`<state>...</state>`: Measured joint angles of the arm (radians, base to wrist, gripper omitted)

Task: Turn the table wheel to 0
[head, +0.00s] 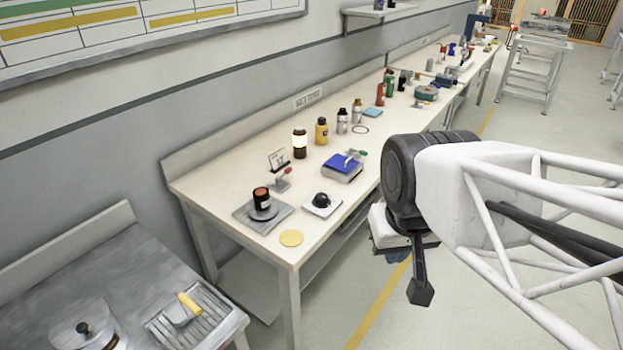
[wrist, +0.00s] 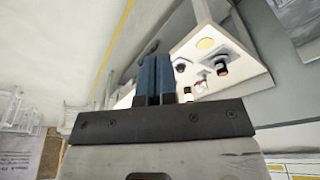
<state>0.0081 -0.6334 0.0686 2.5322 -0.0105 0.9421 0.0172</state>
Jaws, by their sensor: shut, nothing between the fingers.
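A black knob (head: 321,200) sits on a white square plate near the bench's front edge. Left of it, a dark canister with an orange-red top (head: 261,198) stands on a round disc on a grey plate (head: 243,216). I cannot tell for sure which is the table wheel; no number or mark is readable. The knob (wrist: 180,67) and the canister (wrist: 222,69) also show in the wrist view, beyond the fingers. My gripper (wrist: 155,62) is shut and empty, its dark blue fingers together. In the head view my gripper (head: 397,258) hangs over the aisle, right of the bench and apart from it.
The long bench (head: 226,180) also holds a yellow disc (head: 291,238), a small number card (head: 278,159), a red-handled clamp (head: 284,178), a lit lamp (head: 300,143), a blue-topped device (head: 343,166) and several bottles. A grey side table (head: 140,265) stands at lower left. The aisle floor is clear.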

